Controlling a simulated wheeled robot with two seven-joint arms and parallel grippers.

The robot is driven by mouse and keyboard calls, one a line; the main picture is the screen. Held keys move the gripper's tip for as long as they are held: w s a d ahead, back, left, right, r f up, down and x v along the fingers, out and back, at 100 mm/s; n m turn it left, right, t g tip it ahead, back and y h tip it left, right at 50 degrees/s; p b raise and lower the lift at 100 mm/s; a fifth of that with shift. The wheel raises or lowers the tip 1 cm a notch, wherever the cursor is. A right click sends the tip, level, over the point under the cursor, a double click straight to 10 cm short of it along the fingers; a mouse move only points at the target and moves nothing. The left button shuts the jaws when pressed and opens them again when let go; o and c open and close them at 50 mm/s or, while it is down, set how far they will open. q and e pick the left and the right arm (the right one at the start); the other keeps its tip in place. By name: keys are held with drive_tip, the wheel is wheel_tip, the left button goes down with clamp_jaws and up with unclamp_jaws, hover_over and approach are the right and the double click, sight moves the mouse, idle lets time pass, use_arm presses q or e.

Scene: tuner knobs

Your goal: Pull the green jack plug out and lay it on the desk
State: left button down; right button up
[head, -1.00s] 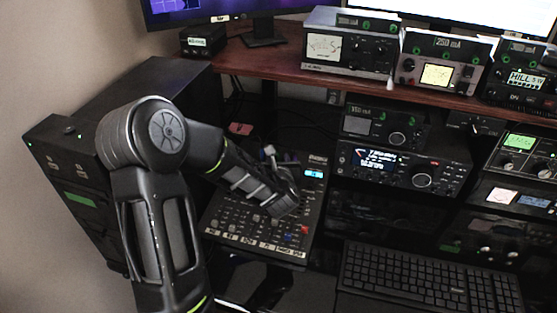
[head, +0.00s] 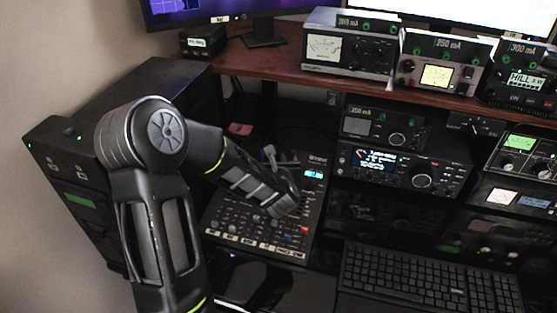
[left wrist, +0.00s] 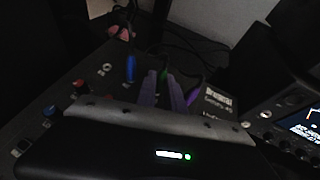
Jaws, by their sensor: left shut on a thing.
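The mixer panel (head: 262,222) lies on the desk at the middle left in the head view. My left gripper (head: 279,156) is over its upper part. In the left wrist view my left gripper (left wrist: 162,88) has its two purple-grey fingers around the green jack plug (left wrist: 163,76), shut on it. Only a small green part shows between the fingers. A blue plug (left wrist: 130,68) stands upright to the left, and a purple plug (left wrist: 193,96) is to the right, close to the right finger. Whether the green plug still sits in its socket cannot be told. My right gripper is not in view.
A keyboard (head: 430,285) lies at the front right. Radio sets (head: 402,165) stand right of the panel, below a wooden shelf (head: 290,72) holding meters. A dark cabinet (head: 150,85) stands at left. A small reddish object (head: 240,129) lies behind the panel.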

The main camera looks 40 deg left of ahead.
use_arm(q)
drive_tip(key=shift+s+d+r+p, duration=0.15)
drive_tip(key=shift+r+p, duration=0.4)
drive_tip(key=shift+r, duration=0.9)
drive_tip(key=shift+s+a+r+p, duration=0.15)
drive_tip(key=shift+r+p, duration=0.4)
drive_tip(key=shift+r, duration=0.9)
drive_tip(key=shift+d, duration=0.1)
